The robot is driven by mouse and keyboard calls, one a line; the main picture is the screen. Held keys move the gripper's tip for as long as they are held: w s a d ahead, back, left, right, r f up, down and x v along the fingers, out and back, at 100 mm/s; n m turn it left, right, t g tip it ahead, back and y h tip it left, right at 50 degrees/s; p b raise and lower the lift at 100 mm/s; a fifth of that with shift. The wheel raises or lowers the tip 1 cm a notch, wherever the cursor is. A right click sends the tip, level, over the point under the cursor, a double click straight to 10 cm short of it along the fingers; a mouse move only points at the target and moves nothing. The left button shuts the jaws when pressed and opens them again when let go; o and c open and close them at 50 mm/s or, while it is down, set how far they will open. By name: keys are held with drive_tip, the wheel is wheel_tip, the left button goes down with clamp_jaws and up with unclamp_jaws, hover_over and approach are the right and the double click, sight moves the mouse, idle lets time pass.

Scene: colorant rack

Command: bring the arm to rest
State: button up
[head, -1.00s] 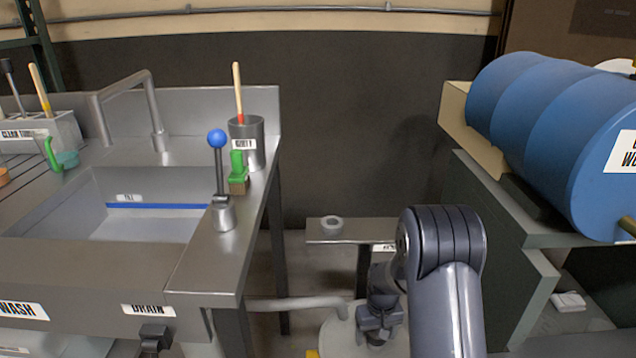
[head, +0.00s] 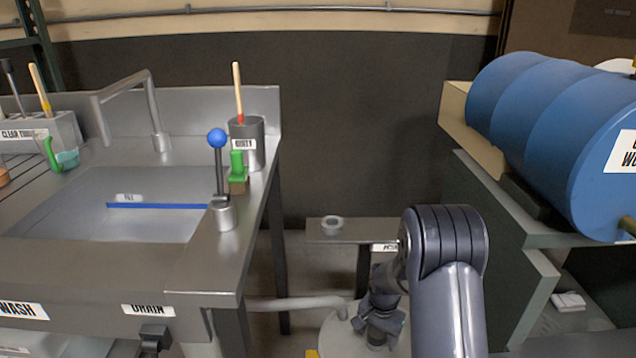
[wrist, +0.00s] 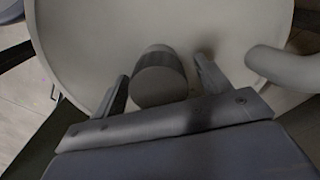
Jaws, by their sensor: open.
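My gripper (head: 380,328) is low in the gap between the sink bench and the right-hand cabinet. It hangs over the pale round lid of a drum (head: 335,335), with my arm reaching down to it. In the wrist view my gripper (wrist: 162,82) has its two fingers spread apart. A grey round-topped knob or stub (wrist: 158,82) shows between and beyond the fingers. I cannot tell whether the fingers touch it.
The sink bench (head: 205,280) stands left, with a blue-balled lever (head: 217,138). A grey pipe (head: 300,302) ends over the drum, close to my gripper. A small shelf (head: 350,235) is behind. A blue barrel (head: 545,130) sits right.

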drive_tip(key=shift+m, duration=0.9)
